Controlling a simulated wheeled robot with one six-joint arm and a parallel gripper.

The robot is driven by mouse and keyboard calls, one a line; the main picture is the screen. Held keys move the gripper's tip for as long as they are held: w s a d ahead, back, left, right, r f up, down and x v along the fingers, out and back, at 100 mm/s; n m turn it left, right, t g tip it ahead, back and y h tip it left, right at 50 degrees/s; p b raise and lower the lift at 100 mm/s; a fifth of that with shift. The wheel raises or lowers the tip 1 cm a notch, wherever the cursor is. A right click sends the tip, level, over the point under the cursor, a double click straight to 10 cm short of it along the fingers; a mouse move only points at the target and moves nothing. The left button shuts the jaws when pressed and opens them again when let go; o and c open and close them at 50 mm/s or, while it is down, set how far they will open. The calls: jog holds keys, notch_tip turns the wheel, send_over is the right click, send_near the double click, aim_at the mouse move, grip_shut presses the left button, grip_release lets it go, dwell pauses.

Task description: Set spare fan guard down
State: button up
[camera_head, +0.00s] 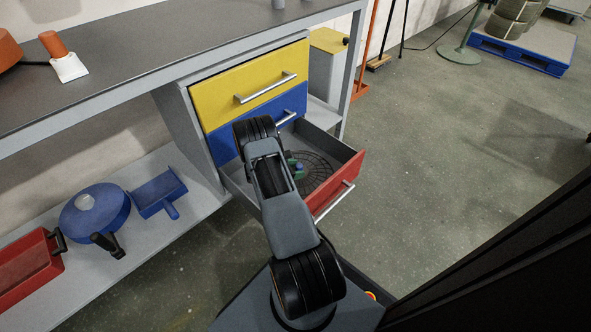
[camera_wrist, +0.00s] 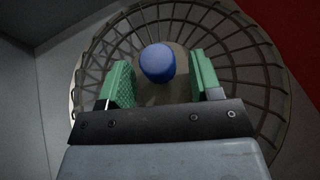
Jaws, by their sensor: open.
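The spare fan guard (camera_head: 320,165) is a round wire cage with a blue knob at its middle, lying inside the open red drawer (camera_head: 335,191). In the wrist view the fan guard (camera_wrist: 234,45) fills most of the picture, with the blue knob (camera_wrist: 157,63) near its centre. My gripper (camera_wrist: 160,80) has green pads and is open. The pads stand on either side of the knob with gaps showing. In the head view my gripper (camera_head: 296,168) is over the guard inside the drawer, partly hidden by my arm.
Above the open drawer are a shut blue drawer (camera_head: 228,137) and a shut yellow drawer (camera_head: 225,95). A lower shelf (camera_head: 190,222) holds a blue lidded pan (camera_head: 80,222), a blue dustpan (camera_head: 160,188) and a red box (camera_head: 28,262).

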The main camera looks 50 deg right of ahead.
jog(key=shift+r, duration=0.1)
jog(key=shift+a+r+p, duration=0.1)
jog(key=shift+r+p, duration=0.1)
jog(key=shift+p, duration=0.1)
jog(key=p+v, duration=0.3)
jog(key=v, duration=0.8)
jog(key=shift+w+a+r, duration=0.15)
jog(key=shift+w+a, duration=0.05)
jog(key=shift+a, duration=0.05)
jog(key=s+a+r+m+t+y, duration=0.1)
jog(key=a+r+m+y, duration=0.25)
jog(key=a+r, duration=0.4)
jog(key=s+a+r+m+t+y, duration=0.15)
jog(key=a+r+m, duration=0.25)
jog(key=r, duration=0.7)
jog(key=s+a+r+m+t+y, duration=0.5)
jog(key=s+a+r, duration=0.5)
jog(key=a, duration=0.5)
jog(key=shift+s+r+m+t+y, duration=0.25)
jog(key=shift+s+m+t+y, duration=0.15)
jog(key=shift+s+y, duration=0.7)
jog(key=shift+w, duration=0.25)
